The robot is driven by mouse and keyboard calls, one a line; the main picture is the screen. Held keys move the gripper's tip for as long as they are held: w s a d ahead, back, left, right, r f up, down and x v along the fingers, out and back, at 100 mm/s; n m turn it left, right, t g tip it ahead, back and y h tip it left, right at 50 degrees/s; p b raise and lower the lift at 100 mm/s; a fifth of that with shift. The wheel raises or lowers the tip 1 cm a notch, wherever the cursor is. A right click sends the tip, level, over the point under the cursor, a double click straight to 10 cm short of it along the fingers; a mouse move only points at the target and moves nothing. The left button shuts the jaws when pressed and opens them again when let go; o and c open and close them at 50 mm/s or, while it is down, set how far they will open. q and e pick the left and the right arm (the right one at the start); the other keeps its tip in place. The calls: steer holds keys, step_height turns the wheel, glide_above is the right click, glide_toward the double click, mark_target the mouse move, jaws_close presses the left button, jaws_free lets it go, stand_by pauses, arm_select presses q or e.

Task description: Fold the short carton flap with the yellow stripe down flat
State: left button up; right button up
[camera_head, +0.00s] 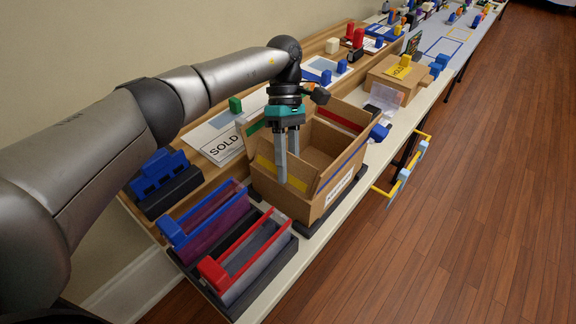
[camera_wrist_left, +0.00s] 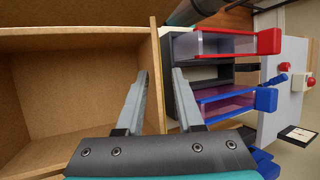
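The open cardboard carton (camera_head: 318,205) stands on the table. Its near short flap with the yellow stripe (camera_head: 266,163) is raised, partly hidden behind my gripper fingers. My left gripper (camera_head: 287,165) points down at this flap with its fingers apart. In the left wrist view my left gripper (camera_wrist_left: 160,75) has one finger on each side of the flap's thin edge (camera_wrist_left: 156,60), with visible gaps; I cannot tell whether either finger touches. The flaps with the red stripe (camera_head: 338,119), green stripe (camera_head: 254,127) and blue stripe (camera_head: 342,165) also stand up. My right gripper is out of view.
A dark rack with a red-ended slot (camera_head: 214,272) and a blue-ended slot (camera_head: 172,231) stands close to the carton's near side. A SOLD sheet (camera_head: 222,148) lies behind left. A smaller HOLD box (camera_head: 385,82) stands beyond. The table's front edge is close.

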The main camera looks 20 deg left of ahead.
arm_select(q)
steer(key=v, duration=0.7)
steer(key=shift+r, duration=0.15)
